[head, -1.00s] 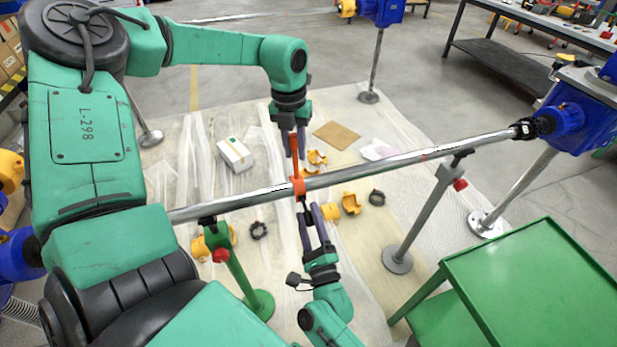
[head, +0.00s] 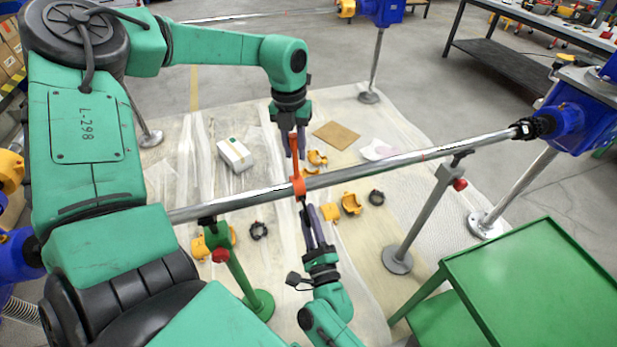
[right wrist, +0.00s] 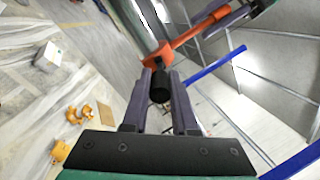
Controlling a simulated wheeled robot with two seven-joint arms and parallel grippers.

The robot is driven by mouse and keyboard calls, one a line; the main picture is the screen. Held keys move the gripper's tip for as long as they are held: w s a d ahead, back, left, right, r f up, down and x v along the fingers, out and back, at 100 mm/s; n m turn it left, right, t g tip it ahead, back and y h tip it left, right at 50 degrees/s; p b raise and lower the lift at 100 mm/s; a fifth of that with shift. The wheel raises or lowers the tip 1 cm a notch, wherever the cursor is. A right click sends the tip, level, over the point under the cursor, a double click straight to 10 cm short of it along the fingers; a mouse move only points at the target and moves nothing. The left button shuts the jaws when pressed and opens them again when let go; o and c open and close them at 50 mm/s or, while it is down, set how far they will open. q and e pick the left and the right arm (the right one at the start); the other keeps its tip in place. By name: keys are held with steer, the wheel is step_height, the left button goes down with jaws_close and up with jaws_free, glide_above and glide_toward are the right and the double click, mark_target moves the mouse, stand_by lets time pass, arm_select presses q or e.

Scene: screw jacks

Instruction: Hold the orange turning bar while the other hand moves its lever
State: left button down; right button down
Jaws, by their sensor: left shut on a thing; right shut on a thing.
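The orange turning bar (head: 298,186) sits with its head at the steel pipe (head: 400,162), and its shaft points up and away from me. My left gripper (head: 297,148) is above the pipe, shut on the orange shaft. In the right wrist view the orange bar (right wrist: 190,36) runs to the upper right into the left gripper's fingers (right wrist: 238,14). My right gripper (head: 307,209) is below the pipe, shut on the bar's black lever (right wrist: 160,86), just under the orange head. The fingers hide part of the lever.
A green stand (head: 237,272) and a grey stand (head: 425,218) stand under the pipe. A green cart (head: 540,285) is at the lower right. Yellow clamp parts (head: 351,203), dark rings (head: 377,197) and a white box (head: 235,154) lie on the floor sheet.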

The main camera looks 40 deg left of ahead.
steer(key=shift+s+f, duration=0.1)
stand_by(0.8)
steer(key=shift+s+a+h, duration=0.1)
steer(key=shift+s+h, duration=0.05)
steer(key=shift+h, duration=0.25)
steer(key=shift+r+g, duration=0.45)
steer(key=shift+g, duration=0.05)
steer(key=c, duration=0.7)
jaws_free()
steer(key=shift+d, duration=0.2)
steer(key=v, duration=1.1)
steer(key=shift+s+d+r, duration=0.1)
steer(key=shift+s+d, duration=0.1)
steer(key=shift+d, duration=0.05)
